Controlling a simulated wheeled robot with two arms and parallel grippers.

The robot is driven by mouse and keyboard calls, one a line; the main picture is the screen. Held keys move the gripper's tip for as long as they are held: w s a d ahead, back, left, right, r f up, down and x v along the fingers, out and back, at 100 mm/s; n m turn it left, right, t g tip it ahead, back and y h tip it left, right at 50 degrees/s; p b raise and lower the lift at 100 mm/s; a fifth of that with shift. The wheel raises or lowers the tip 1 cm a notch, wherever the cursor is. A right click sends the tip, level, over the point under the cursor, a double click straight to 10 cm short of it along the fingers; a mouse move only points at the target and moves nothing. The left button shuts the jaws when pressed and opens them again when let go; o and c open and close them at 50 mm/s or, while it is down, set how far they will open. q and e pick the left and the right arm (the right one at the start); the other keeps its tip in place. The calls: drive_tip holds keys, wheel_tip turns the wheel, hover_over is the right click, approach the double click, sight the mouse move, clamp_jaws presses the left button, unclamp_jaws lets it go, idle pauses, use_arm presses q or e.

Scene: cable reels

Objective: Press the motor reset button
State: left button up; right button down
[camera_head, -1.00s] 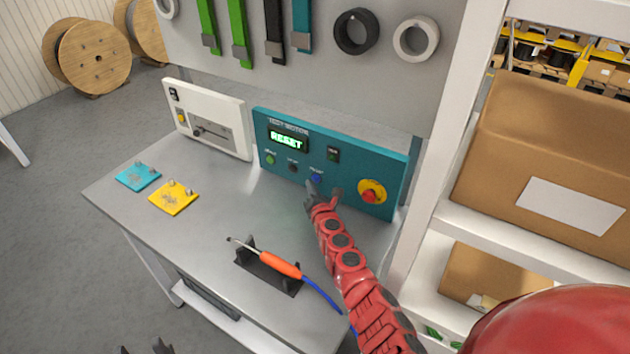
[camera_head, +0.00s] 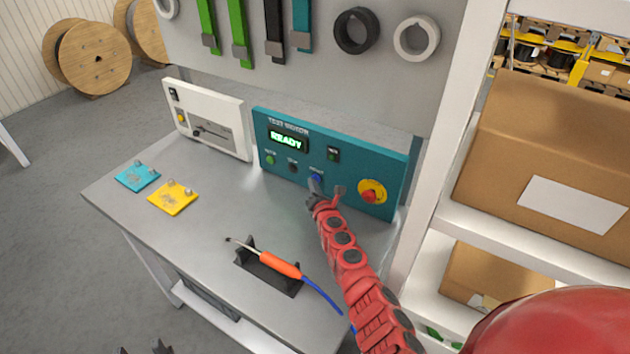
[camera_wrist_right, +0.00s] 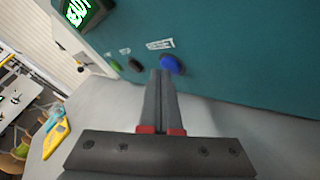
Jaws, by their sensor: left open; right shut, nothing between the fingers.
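The teal test panel (camera_head: 340,150) stands at the back of the bench, its lit display (camera_head: 286,142) reading "READY". The blue button (camera_head: 316,178) is on its lower front; it also shows in the right wrist view (camera_wrist_right: 173,64). My right gripper (camera_head: 314,192) is shut and empty, its fingertips right at the blue button's lower edge. In the wrist view the closed fingertips (camera_wrist_right: 161,74) overlap the button's left side; I cannot tell whether they touch it. My left gripper (camera_head: 148,349) only just shows at the bottom left edge, away from the panel.
A red emergency knob (camera_head: 371,194) on yellow sits right of my right gripper. A green button (camera_head: 270,160) and a black one (camera_head: 293,167) are to the left. An orange soldering iron (camera_head: 280,264) rests on its stand in front. A white panel (camera_head: 210,118) stands left.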

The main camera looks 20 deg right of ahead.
drive_tip(key=shift+w+d, duration=0.1)
idle(0.3)
drive_tip(key=shift+s+a+r+p, duration=0.15)
drive_tip(key=shift+s+a+p, duration=0.2)
drive_tip(key=shift+a, duration=0.2)
drive_tip(key=shift+s+a, duration=0.1)
drive_tip(key=shift+s, duration=0.1)
drive_tip(key=shift+a, duration=0.1)
drive_tip(key=shift+s+a, duration=0.2)
drive_tip(key=shift+s+a+p, duration=0.5)
drive_tip(key=shift+a+p, duration=0.05)
drive_tip(key=shift+a, duration=0.15)
drive_tip(key=shift+s+a+p, duration=0.3)
drive_tip(key=shift+s+a, duration=0.5)
drive_tip(key=shift+a, duration=0.25)
